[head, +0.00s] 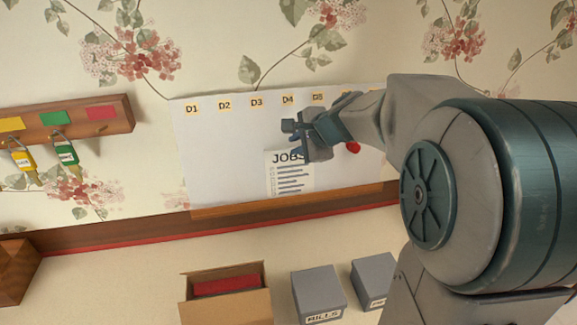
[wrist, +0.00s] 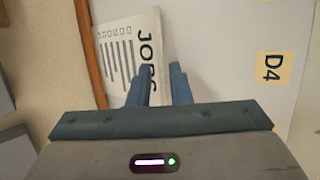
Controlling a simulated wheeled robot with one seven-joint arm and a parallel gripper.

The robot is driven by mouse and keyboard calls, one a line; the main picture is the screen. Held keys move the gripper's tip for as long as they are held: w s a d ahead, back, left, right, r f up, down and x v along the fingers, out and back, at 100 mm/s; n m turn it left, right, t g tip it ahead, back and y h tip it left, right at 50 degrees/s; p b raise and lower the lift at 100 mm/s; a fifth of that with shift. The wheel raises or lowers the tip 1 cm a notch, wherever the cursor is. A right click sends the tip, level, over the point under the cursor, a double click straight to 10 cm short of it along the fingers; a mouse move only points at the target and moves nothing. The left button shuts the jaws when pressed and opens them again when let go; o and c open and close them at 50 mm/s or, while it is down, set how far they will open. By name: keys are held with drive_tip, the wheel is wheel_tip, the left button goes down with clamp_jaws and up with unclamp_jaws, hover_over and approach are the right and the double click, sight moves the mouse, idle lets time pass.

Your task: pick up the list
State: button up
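The list is a white sheet headed JOBS (head: 289,179) with rows of dark lines, lying flat against the white board (head: 225,155) low in its middle. It also shows in the wrist view (wrist: 122,52), turned sideways. My gripper (head: 299,152) is in front of the board at the sheet's top edge and covers part of the heading. In the wrist view my gripper's two blue fingers (wrist: 160,84) stand apart with a gap between them, by the heading end of the sheet. The left finger overlaps the sheet in that view. I cannot tell whether the fingers touch it.
Labels such as D4 (wrist: 272,67) run along the board's top. A wooden ledge (head: 235,209) edges its bottom. Below stand an open cardboard box (head: 228,308) and grey boxes (head: 318,288). A wooden rack (head: 65,121) with padlocks hangs left. A small red round thing (head: 352,147) shows beside my gripper.

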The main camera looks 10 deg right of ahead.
drive_tip(key=shift+x, duration=1.05)
clamp_jaws()
drive_tip(key=shift+r, duration=0.1)
